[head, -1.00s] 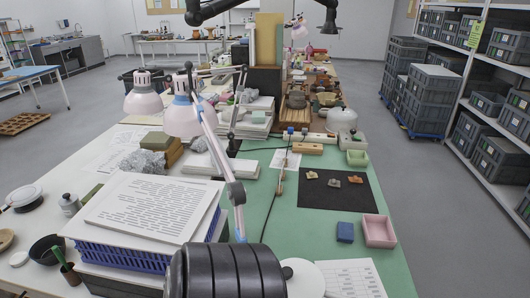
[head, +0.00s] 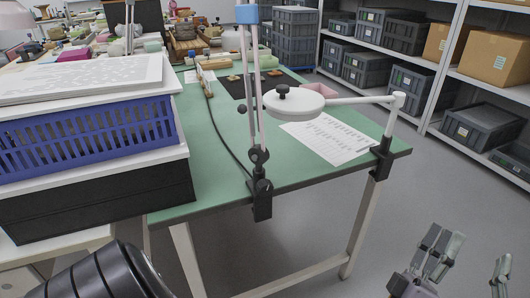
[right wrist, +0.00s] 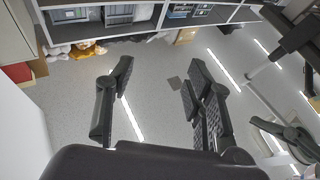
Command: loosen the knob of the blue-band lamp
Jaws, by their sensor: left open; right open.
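The lamp with the blue band (head: 248,14) stands on the green table's front edge in the head view. Its pale twin-rod arm rises out of the top of the picture, so its head is hidden. A black clamp (head: 262,200) grips the table edge, with dark round knob-like parts (head: 258,156) at the joint above. I cannot tell which one is the knob. My right gripper (right wrist: 160,72) is open and empty in the right wrist view.
A white round-headed lamp (head: 293,103) is clamped to the table's right corner. A blue basket (head: 90,140) and black box (head: 95,205) stand at left. A printed sheet (head: 330,137) lies on the green table (head: 220,165). The floor at right is clear before the shelves.

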